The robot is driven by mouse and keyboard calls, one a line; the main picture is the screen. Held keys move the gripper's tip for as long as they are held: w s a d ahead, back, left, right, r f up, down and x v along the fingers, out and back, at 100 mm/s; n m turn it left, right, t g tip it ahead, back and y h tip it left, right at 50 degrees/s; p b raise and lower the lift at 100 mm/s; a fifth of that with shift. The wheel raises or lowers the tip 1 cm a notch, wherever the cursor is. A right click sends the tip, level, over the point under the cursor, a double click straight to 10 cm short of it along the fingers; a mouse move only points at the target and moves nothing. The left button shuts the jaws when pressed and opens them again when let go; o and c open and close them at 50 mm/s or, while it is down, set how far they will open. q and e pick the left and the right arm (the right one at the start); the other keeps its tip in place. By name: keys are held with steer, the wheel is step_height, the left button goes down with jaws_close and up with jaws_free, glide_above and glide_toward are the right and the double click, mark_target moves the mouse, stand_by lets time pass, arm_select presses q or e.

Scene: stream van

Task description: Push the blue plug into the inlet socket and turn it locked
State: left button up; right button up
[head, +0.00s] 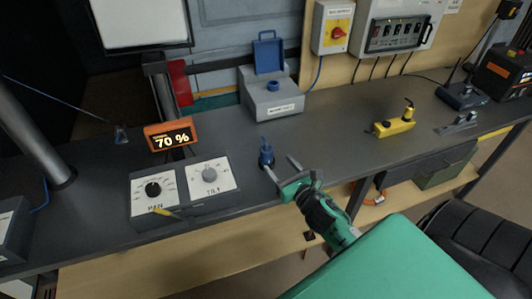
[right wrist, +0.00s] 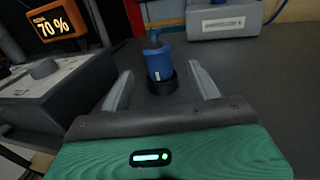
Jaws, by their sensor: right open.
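The blue plug (head: 265,153) stands upright on the dark bench, with its base in a black ring. It also shows in the right wrist view (right wrist: 159,62). The inlet socket (head: 273,86) is a round blue fitting on the grey inlet box (head: 272,101), whose blue lid (head: 268,53) is raised. My right gripper (head: 281,167) is open just in front of the plug. In the right wrist view its two fingers are spread to either side of the plug, with gaps and nothing held. My left gripper is not in view.
The pan (head: 152,192) and tilt (head: 210,181) control boxes stand left of the plug, below an orange 70 % display (head: 170,135). A yellow device (head: 394,125) lies further right. The bench between plug and inlet box is clear.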

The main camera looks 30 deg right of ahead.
mark_target(270, 157)
steer(key=shift+w, duration=1.65)
steer(key=w+p, duration=0.1)
steer(key=w, duration=0.2)
steer(key=shift+w+a+f, duration=0.1)
steer(key=shift+w+f, duration=0.15)
steer(key=shift+w, duration=0.45)
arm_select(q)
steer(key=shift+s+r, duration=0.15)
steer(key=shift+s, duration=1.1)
arm_select(e)
steer(key=shift+c, duration=0.3)
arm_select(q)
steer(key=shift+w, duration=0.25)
arm_select(e)
steer(key=c, duration=1)
